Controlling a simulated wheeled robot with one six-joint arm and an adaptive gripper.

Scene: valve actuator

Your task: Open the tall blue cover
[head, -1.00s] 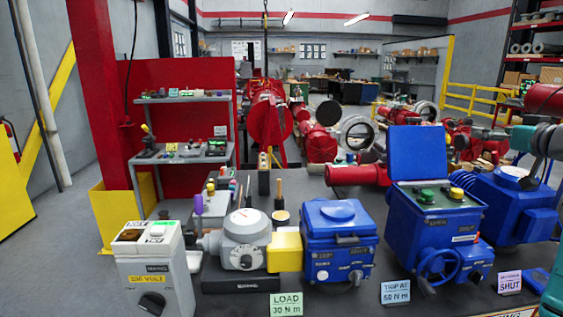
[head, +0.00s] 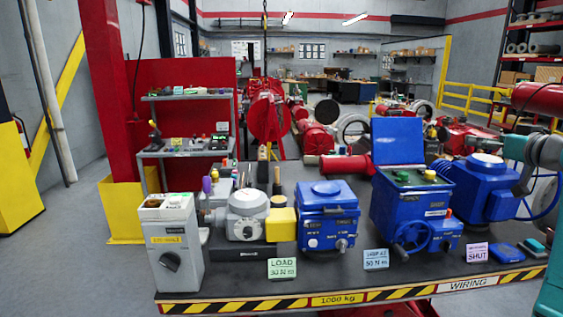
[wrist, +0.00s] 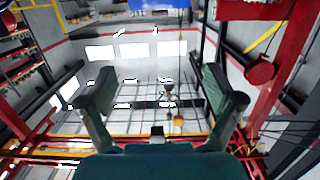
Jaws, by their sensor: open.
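A tall blue cover (head: 398,142) stands upright at the back of a blue actuator box (head: 412,201) on the bench. The box's top shows green and yellow parts, and a blue handwheel (head: 413,235) is on its front. A shorter blue box (head: 327,213) with a flat top stands to its left. My gripper (wrist: 160,95) is open and empty in the wrist view, with its two fingers wide apart. It faces windows and the far room, away from the cover. In the head view only my arm shows at the right edge; the fingers do not show there.
The dark bench (head: 330,273) has a striped front edge. A grey valve unit (head: 247,215), a white control box (head: 172,240) and a blue motor unit (head: 487,190) stand on it. Small cards stand near the front. Floor at the left is clear.

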